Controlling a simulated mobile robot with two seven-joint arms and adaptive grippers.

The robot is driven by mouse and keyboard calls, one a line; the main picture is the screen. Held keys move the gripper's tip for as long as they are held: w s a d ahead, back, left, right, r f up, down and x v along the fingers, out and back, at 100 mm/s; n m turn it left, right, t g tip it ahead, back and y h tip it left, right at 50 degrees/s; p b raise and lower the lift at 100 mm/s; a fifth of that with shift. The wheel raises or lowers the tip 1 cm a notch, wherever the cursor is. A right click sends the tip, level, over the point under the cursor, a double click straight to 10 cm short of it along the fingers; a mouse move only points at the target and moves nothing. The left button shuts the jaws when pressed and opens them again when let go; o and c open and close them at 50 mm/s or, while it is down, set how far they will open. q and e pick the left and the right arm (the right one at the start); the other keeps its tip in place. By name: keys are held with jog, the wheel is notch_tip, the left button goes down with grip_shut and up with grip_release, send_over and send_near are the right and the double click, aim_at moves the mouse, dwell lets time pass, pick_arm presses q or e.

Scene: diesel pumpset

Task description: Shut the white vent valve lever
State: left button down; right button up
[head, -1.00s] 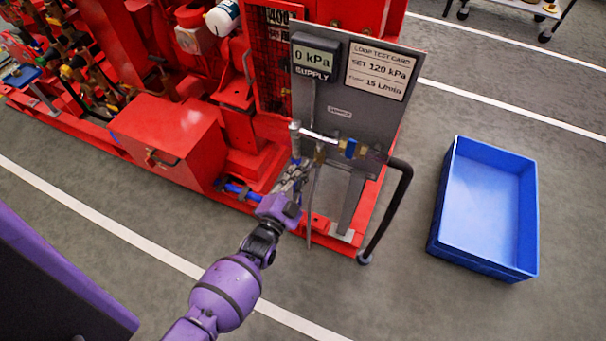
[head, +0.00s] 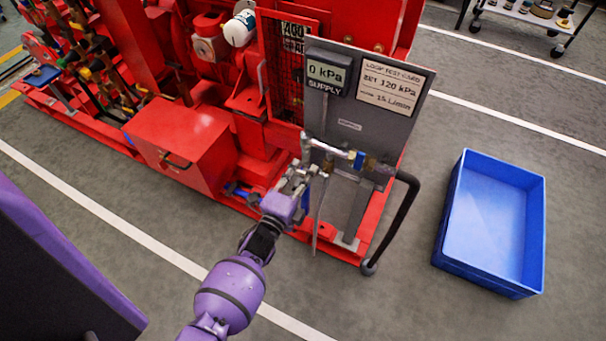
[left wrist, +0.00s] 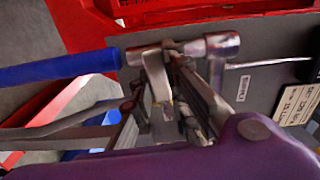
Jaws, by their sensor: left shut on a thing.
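The white vent valve lever (head: 331,149) shows as a pale bar at the front of the grey panel (head: 378,130), below the supply gauge. My left gripper (head: 311,170) is shut on it, reaching up from below at its left part. In the left wrist view the fingers (left wrist: 180,72) are close together beside a silver fitting (left wrist: 210,46), and they hide much of the lever. A short blue part (head: 358,159) is at the right of the pale bar. My right gripper is not in view.
The supply gauge (head: 327,71) reads 0 kPa. A black bent hose (head: 402,215) hangs right of the panel. A red box (head: 180,145) is left of my arm. A blue crate (head: 492,220) stands on the floor at right, with clear floor around it.

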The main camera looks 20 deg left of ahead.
pick_arm(q)
jog(key=shift+m, duration=0.3)
jog(key=c, duration=1.7)
grip_release()
jog(key=shift+r, duration=0.1)
jog(key=s, duration=1.2)
jog(key=shift+a, duration=0.2)
